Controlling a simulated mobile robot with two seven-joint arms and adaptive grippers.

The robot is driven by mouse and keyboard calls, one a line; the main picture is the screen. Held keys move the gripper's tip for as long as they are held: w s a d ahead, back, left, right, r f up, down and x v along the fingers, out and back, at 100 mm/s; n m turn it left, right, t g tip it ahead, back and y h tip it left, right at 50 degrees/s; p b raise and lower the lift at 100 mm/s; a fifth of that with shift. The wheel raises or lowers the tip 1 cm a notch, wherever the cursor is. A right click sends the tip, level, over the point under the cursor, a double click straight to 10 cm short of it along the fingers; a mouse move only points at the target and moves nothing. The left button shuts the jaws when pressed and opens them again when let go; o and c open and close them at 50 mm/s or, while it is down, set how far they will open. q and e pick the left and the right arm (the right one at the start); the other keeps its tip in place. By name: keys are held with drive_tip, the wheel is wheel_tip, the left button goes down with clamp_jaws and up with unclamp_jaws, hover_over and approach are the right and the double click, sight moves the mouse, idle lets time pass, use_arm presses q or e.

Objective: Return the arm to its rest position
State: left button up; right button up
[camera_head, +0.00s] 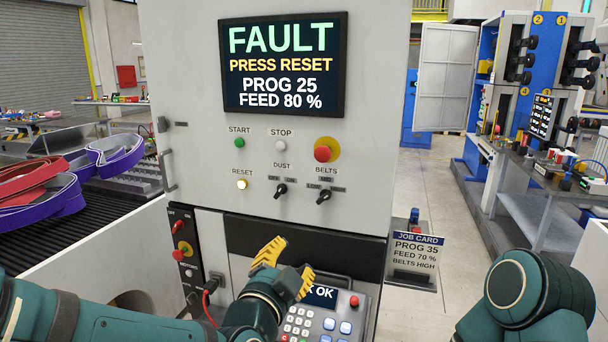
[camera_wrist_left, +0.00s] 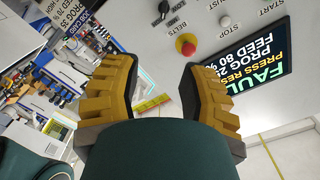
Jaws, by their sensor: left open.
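My left arm comes in from the left in the head view. Its yellow gripper (camera_head: 285,269) is open and empty, low in front of the machine panel (camera_head: 370,60). The left wrist view shows both yellow fingers of the left gripper (camera_wrist_left: 157,90) spread apart with nothing between them. My right arm (camera_head: 525,295) shows at the lower right, folded; its gripper is not in view. The screen (camera_head: 283,65) reads FAULT, PRESS RESET, PROG 25, FEED 80 %. The reset button (camera_head: 242,184) is lit.
A keypad unit (camera_head: 318,318) stands just below and behind the left gripper, partly hidden by it. A job card (camera_head: 414,260) reads PROG 35, FEED 70 %, BELTS HIGH. A conveyor (camera_head: 110,200) with purple and red belts lies left. Open floor (camera_head: 445,190) shows right of the machine.

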use_arm(q)
drive_tip(key=a+f+n+g+y, duration=0.1)
drive_tip(key=a+f+n+g, duration=0.2)
drive_tip(key=f, duration=1)
drive_tip(key=a+f+n+g+y, duration=0.1)
drive_tip(key=a+f+n+g, duration=0.3)
drive_tip(key=f, duration=0.9)
drive_tip(key=s+f+n+g, duration=0.7)
drive_tip(key=s+f, duration=0.7)
drive_tip(key=f, duration=0.4)
drive_tip(key=shift+s+g, duration=0.15)
drive_tip(key=shift+g, duration=0.45)
drive_tip(key=shift+o, duration=0.2)
drive_tip(key=shift+a, duration=0.15)
